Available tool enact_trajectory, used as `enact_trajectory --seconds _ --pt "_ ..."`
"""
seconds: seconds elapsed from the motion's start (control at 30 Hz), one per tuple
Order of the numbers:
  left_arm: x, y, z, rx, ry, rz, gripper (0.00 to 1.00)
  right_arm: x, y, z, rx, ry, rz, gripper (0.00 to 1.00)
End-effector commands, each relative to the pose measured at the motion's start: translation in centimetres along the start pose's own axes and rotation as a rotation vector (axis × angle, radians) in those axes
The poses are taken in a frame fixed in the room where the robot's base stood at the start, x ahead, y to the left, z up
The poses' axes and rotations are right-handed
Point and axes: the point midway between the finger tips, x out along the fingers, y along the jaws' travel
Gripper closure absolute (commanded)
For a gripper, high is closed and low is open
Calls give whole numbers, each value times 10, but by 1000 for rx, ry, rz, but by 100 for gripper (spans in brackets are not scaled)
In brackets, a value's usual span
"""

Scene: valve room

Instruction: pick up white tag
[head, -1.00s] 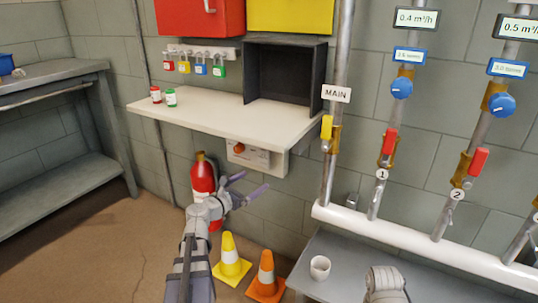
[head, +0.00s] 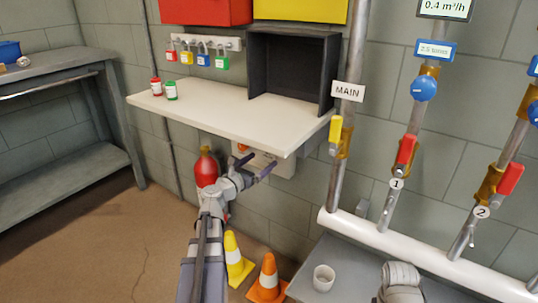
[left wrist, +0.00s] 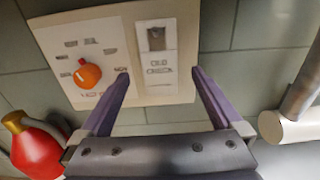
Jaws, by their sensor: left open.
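I cannot make out a loose white tag in either view. White labels show on the pipes: a "MAIN" sign (head: 348,91) and round number plates 1 (head: 396,184) and 2 (head: 481,212). My left gripper (head: 256,165) is open and empty below the front edge of the white shelf, in front of a pale control panel (head: 283,167). In the left wrist view the open fingers (left wrist: 160,75) point at this panel (left wrist: 143,100), which carries an orange knob (left wrist: 87,76). Part of my right arm shows at the bottom; its gripper is out of view.
The white shelf (head: 215,112) holds red and green containers (head: 171,90) and a dark open box (head: 290,69). Padlocks (head: 203,56) hang above. A red extinguisher (head: 206,170) and cones (head: 268,281) stand below. A cup (head: 323,278) sits on the grey bench (head: 340,253).

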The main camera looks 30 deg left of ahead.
Motion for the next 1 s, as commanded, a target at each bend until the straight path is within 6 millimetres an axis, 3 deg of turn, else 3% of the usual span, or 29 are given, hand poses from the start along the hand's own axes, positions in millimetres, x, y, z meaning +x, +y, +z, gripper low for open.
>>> enact_trajectory --seconds 0.23,0.53,0.77,1.0 --pt "10 1 0 1 0 -1 0 0 0 0 0 0 0 50" --pt "51 2 1 1 0 -1 0 -1 0 0 0 0 0 50" --pt "53 0 1 1 0 0 0 -1 0 0 0 0 0 50" --pt "53 1 1 1 0 0 25 -1 0 0 0 0 0 50"
